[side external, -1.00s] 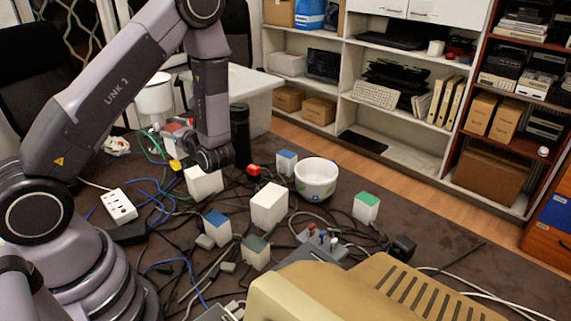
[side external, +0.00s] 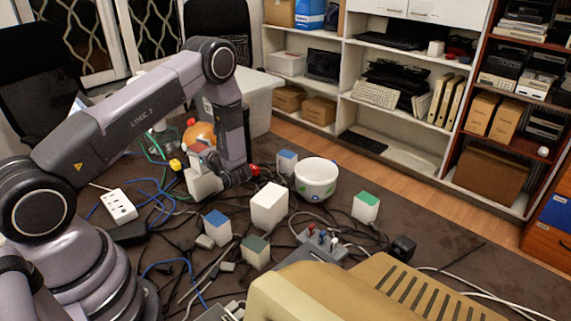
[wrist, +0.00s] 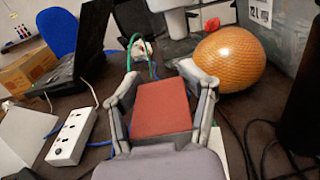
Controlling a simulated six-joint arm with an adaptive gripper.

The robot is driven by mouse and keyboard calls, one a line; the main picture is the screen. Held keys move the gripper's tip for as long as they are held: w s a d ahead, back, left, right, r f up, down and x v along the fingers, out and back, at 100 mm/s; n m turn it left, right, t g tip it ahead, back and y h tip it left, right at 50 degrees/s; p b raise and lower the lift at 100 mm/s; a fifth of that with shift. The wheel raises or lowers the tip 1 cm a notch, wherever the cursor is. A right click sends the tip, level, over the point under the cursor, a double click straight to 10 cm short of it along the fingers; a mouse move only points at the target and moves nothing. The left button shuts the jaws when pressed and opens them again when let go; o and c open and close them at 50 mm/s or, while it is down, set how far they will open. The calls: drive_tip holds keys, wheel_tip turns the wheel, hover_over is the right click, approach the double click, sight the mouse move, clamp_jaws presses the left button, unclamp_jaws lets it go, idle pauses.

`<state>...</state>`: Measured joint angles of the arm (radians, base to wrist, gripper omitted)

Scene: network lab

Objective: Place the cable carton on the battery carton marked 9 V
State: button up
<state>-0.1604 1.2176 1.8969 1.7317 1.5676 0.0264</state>
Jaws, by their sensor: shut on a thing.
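My gripper (wrist: 162,80) is shut on a carton with a red-brown top face (wrist: 160,110), gripped from both sides in the wrist view. No print on it can be read, so I cannot confirm it is the cable carton. In the side view my gripper (side external: 218,172) is low over the table beside a pale box (side external: 202,186), and I cannot tell whether they touch. Other small cartons stand apart: blue-topped (side external: 217,227), another blue-topped (side external: 287,162), green-topped (side external: 366,207), dark-green-topped (side external: 256,251), and a larger white one (side external: 269,204). No 9 V mark is readable.
A white bowl (side external: 316,180) stands right of my gripper. An orange ball (wrist: 229,59) is just beyond it in the wrist view. A white power strip (wrist: 73,137) and many loose cables lie about the table. A beige case (side external: 370,290) fills the front.

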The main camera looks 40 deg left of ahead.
drive_tip(key=shift+f, duration=0.15)
drive_tip(key=o, duration=1.4)
